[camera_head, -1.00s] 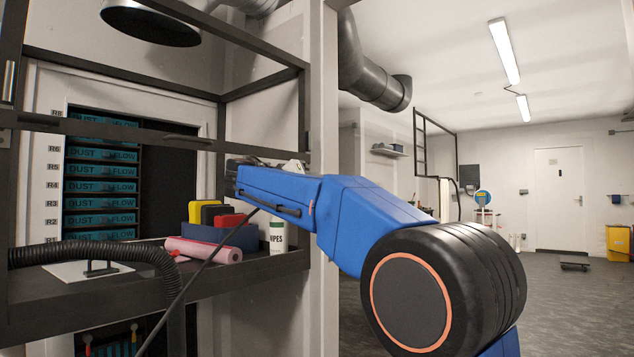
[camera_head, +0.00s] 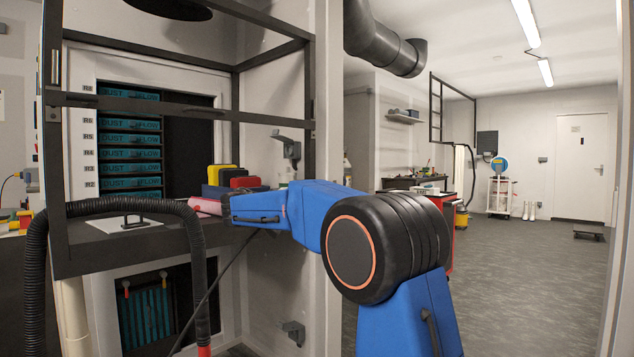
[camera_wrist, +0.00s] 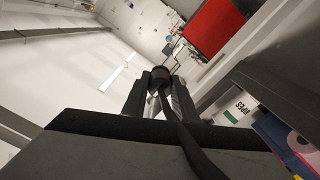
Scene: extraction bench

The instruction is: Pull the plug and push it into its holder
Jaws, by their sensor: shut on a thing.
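In the wrist view my gripper (camera_wrist: 161,88) is shut on the plug (camera_wrist: 160,73), a dark round-ended piece between the two fingertips. A dark cable (camera_wrist: 186,140) runs back from it past the gripper. In the head view my gripper (camera_head: 228,208) is at the end of the blue arm, in front of the bench edge; the plug cannot be made out there. The cable (camera_head: 222,272) hangs down to the left from it. A grey wall fitting (camera_head: 289,147) is above and right of the gripper, and a similar one (camera_head: 290,332) is low on the wall. I cannot tell which is the holder.
The bench frame (camera_head: 55,200) has dark posts and crossbars. A thick black hose (camera_head: 130,205) arches over its front. Red, yellow and black cases (camera_head: 238,180) and a pink roll (camera_head: 205,206) lie on the bench. The floor (camera_head: 520,270) at right is open.

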